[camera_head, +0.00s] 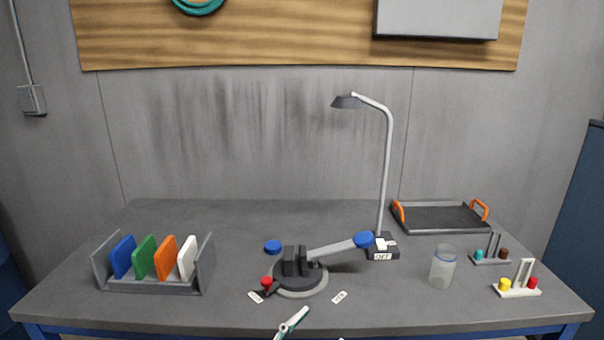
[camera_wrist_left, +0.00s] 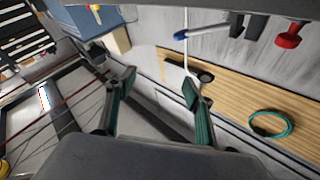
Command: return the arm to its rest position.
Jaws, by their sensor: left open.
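My left gripper (camera_wrist_left: 158,84) is open in the left wrist view, with two green-padded fingers spread and nothing between them. In the head view a green and pale finger-like part (camera_head: 291,323) at the bottom edge looks like one of its fingers, in front of the table. A pivoting lever device (camera_head: 298,275) stands mid-table, with a grey bar ending in a blue knob (camera_head: 363,239) and a red knob (camera_head: 267,281) at its front left. Both knobs also show upside down at the top of the wrist view. My right gripper is not in view.
A grey rack (camera_head: 155,287) holds several coloured plates at the left. A lamp (camera_head: 387,150) on an OFF-labelled base, a clear jar (camera_head: 443,268), two small peg stands (camera_head: 518,290) and a dark tray (camera_head: 440,218) with orange handles stand at the right. The back left of the table is clear.

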